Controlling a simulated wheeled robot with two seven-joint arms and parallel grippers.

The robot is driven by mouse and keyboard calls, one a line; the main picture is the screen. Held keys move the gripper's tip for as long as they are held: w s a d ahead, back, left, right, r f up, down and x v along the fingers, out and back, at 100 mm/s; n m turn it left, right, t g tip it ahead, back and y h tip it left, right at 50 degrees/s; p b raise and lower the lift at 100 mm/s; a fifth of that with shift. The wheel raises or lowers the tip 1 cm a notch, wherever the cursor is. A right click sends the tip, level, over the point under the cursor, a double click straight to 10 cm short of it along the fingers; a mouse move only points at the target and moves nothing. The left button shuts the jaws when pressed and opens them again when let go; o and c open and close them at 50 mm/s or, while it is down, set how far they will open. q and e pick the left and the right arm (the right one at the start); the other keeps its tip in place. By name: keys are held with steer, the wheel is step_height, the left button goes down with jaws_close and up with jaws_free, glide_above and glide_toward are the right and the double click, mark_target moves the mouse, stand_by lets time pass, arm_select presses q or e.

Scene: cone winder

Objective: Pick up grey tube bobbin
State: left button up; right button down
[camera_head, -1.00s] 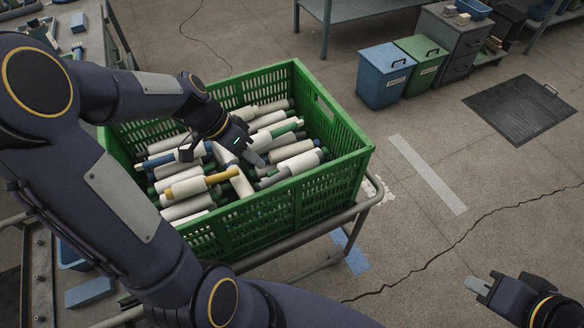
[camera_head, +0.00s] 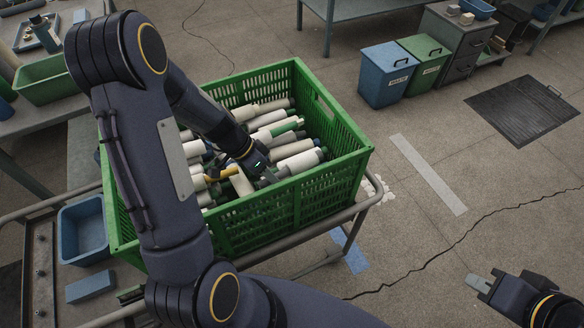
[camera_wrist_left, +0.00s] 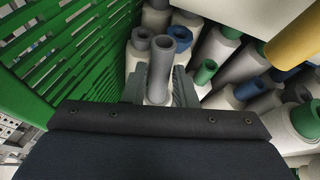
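A grey tube bobbin (camera_wrist_left: 162,65), a grey hollow tube with pale yarn lower down, points up toward the camera in the left wrist view. My left gripper (camera_wrist_left: 160,88) is low in the green crate (camera_head: 300,201), with one finger on each side of this tube; the fingers look apart, with narrow gaps beside it. In the head view my left gripper (camera_head: 267,175) is near the crate's front right wall and hides the bobbin. My right gripper (camera_head: 481,283) is at the lower right over the floor, away from the crate; its finger opening is unclear.
Several other bobbins with white yarn (camera_head: 295,148) and green, blue and yellow tubes lie close around. The slatted crate wall (camera_wrist_left: 70,60) is close on the left in the wrist view. Blue (camera_head: 386,75) and green (camera_head: 421,60) bins stand beyond the crate.

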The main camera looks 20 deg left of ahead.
arm_select(q)
jaws_close()
steer(key=shift+r, duration=0.1)
